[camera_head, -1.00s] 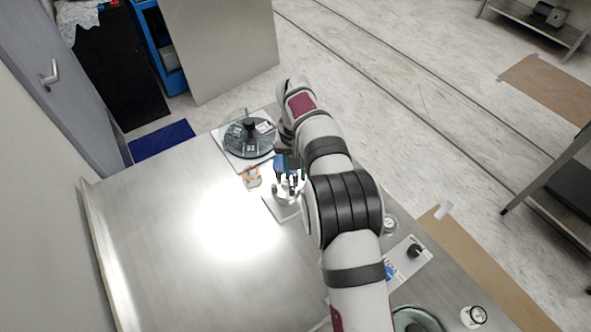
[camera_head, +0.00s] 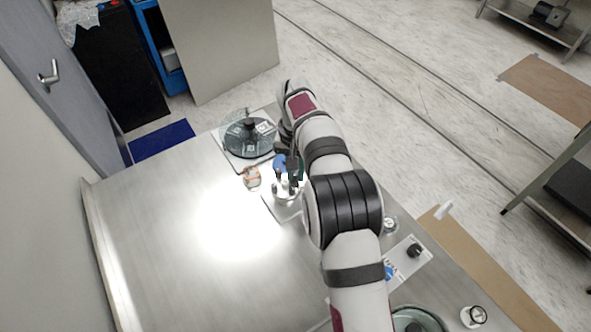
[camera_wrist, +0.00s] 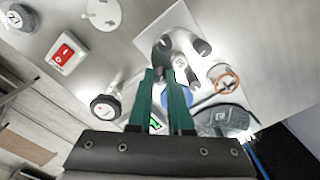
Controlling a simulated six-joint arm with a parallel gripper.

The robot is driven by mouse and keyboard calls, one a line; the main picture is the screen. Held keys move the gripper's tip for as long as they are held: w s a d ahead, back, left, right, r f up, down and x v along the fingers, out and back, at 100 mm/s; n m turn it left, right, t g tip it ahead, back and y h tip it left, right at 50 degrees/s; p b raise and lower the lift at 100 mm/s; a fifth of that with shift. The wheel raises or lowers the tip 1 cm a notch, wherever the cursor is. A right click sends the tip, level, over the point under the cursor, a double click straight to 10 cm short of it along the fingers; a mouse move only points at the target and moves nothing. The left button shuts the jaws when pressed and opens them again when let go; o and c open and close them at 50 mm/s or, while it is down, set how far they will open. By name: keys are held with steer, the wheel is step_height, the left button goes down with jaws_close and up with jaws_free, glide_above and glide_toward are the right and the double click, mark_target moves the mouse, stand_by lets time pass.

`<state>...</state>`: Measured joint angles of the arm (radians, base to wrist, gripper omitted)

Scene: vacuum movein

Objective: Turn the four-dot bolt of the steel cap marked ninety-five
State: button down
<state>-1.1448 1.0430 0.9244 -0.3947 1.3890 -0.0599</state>
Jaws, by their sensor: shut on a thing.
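The steel cap (camera_wrist: 180,64) sits on a pale square plate (camera_wrist: 179,22) on the metal table. It also shows below my gripper in the head view (camera_head: 288,191). Dark upright bolts stand around it, one (camera_wrist: 200,47) at its right in the wrist view. Its markings are too small to read. My gripper (camera_wrist: 163,74) has green fingers pointing down at the cap; they are shut on a bolt at the cap's near side. That bolt is mostly hidden by the fingers, and I cannot tell its dot count. My gripper also shows in the head view (camera_head: 288,172).
A dark glass-like disc (camera_head: 249,138) on a plate is behind the cap. A small copper-ringed jar (camera_head: 252,177) stands close at its left. In the wrist view a red switch (camera_wrist: 66,52) and a black-rimmed gauge (camera_wrist: 105,106) are at the left. The table's left side is clear.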

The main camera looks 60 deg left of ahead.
mark_target(296, 173)
steer(key=shift+m, duration=2.5)
steer(key=c, duration=1.1)
jaws_free()
step_height(296, 173, up, 16)
steer(key=shift+f, duration=0.1)
